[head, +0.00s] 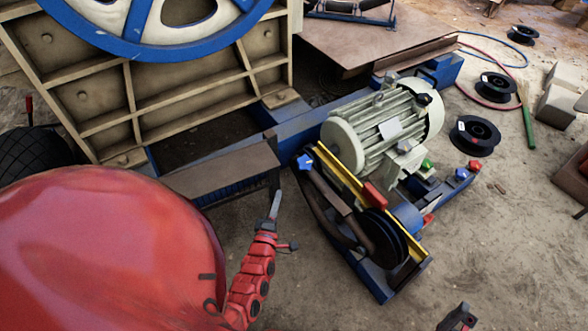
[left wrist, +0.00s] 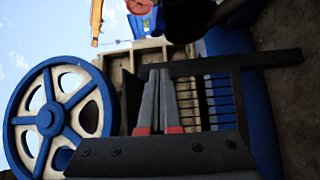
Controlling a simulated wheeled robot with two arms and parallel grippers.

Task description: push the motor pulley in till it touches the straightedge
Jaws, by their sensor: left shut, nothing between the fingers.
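The black grooved motor pulley (head: 380,238) is at the lower end of the blue motor frame, in front of the cream motor (head: 385,130). The yellow straightedge (head: 341,172) runs diagonally beside the pulley on its motor side. I cannot tell whether the two touch. My left gripper (head: 275,204) is shut and empty, left of the pulley and apart from it, near a dark plate. In the left wrist view its grey fingers (left wrist: 160,98) are together, and the pulley cannot be made out. Part of my right gripper (head: 458,318) shows at the bottom edge; its jaws are unclear.
A red block (head: 374,195) sits at the straightedge and a blue knob (head: 305,162) at its upper end. The crusher's blue flywheel (left wrist: 47,118) stands left. Black spools (head: 475,136) and a green-handled tool (head: 526,115) lie right. Bare ground lies in front of the pulley.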

